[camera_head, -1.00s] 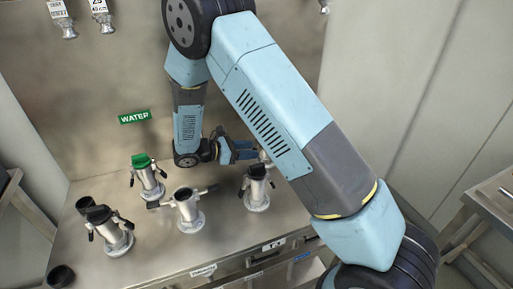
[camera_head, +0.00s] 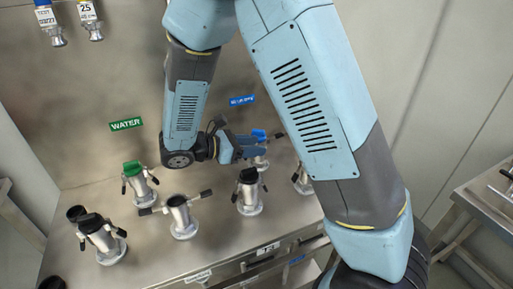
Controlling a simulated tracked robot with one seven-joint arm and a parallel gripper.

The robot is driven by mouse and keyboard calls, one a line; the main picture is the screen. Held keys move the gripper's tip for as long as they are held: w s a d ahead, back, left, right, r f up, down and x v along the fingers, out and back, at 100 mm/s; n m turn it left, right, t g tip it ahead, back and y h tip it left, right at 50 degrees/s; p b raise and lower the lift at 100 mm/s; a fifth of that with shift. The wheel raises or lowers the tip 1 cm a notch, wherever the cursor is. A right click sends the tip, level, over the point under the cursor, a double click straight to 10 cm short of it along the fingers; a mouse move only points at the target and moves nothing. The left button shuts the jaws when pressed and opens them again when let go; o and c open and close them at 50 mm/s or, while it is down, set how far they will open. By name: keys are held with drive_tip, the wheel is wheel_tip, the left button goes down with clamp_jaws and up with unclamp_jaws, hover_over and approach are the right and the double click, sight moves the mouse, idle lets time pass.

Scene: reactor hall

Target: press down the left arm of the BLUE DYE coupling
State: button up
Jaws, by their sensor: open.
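The BLUE DYE coupling (camera_head: 260,162) is a metal fitting with a blue top, standing on the steel bench below a blue label (camera_head: 242,100) on the back panel. The label's text is too small to read surely. A dark arm sticks out on the coupling's right. Its left side and left arm are hidden behind my gripper. My gripper (camera_head: 256,147) has blue fingers, points right and lies across the front of this coupling. It is open and seems empty. I cannot tell whether a finger touches the coupling.
A green-topped coupling (camera_head: 138,184) stands under the WATER label (camera_head: 126,124). Other couplings stand nearby: a black-topped one (camera_head: 249,192), an open one (camera_head: 183,218) with spread arms, and another (camera_head: 103,240) at front left. The bench front between them is bare.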

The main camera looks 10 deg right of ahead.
drive_tip(key=shift+s+d+r, duration=0.2)
drive_tip(key=shift+s+r, duration=0.15)
drive_tip(key=shift+s, duration=0.4)
drive_tip(key=shift+s+d+r, duration=0.2)
drive_tip(key=shift+s+r, duration=0.15)
drive_tip(key=shift+s, duration=0.35)
drive_tip(key=shift+c, duration=0.3)
